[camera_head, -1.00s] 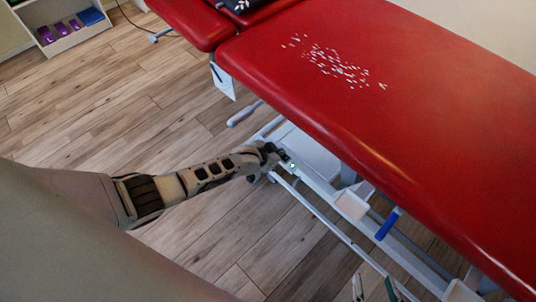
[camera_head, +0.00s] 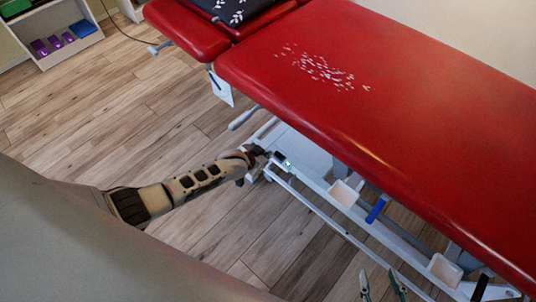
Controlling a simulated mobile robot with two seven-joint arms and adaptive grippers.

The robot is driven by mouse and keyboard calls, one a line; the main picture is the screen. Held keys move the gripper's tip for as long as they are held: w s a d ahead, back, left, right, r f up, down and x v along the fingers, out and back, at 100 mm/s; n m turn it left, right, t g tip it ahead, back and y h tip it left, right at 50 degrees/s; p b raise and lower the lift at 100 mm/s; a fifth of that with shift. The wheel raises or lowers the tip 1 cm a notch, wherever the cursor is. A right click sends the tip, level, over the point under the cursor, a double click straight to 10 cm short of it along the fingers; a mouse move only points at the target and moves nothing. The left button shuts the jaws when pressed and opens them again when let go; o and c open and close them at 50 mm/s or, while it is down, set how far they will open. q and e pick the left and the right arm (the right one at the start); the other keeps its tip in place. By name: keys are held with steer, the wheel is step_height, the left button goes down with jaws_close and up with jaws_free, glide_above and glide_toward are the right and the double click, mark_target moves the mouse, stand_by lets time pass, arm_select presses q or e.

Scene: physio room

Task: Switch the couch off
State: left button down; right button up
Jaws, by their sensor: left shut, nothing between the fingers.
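The couch (camera_head: 400,120) is a red padded treatment couch on a white metal frame. A small control with a pale green light (camera_head: 287,163) sits on the frame below the couch's near side. My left gripper (camera_head: 279,158) is shut and empty, its tips right beside this control; I cannot tell if they touch it. My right gripper (camera_head: 382,286) shows only as two thin, separated fingers at the bottom edge, empty between them; the rest is out of view.
White trays (camera_head: 343,194) and a blue handle (camera_head: 376,209) sit along the lower frame. A grey lever (camera_head: 243,117) sticks out near my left gripper. A white shelf (camera_head: 70,46) stands at the far left. The wooden floor between is clear.

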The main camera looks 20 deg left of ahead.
arm_select(q)
steer(key=b, duration=0.8)
glide_toward(278, 153)
steer(key=w+d+f, duration=0.1)
steer(key=w, duration=0.2)
step_height(278, 153, down, 3)
steer(key=shift+w+r+b, duration=0.1)
steer(key=shift+r+b, duration=0.1)
steer(key=shift+b, duration=0.6)
steer(key=shift+w+a+f+b, duration=0.15)
steer(key=shift+w+f+b, duration=0.1)
steer(key=shift+f+b, duration=0.1)
steer(key=shift+w+r, duration=0.15)
arm_select(e)
steer(key=a+r+m+t+y, duration=0.1)
steer(key=a+m, duration=0.1)
steer(key=a, duration=0.3)
steer(key=w+a+r+m+y, duration=0.1)
steer(key=a+m, duration=0.2)
steer(key=a, duration=0.2)
steer(key=shift+r+t+y, duration=0.3)
steer(key=shift+t+y, duration=0.1)
steer(key=shift+w, duration=0.1)
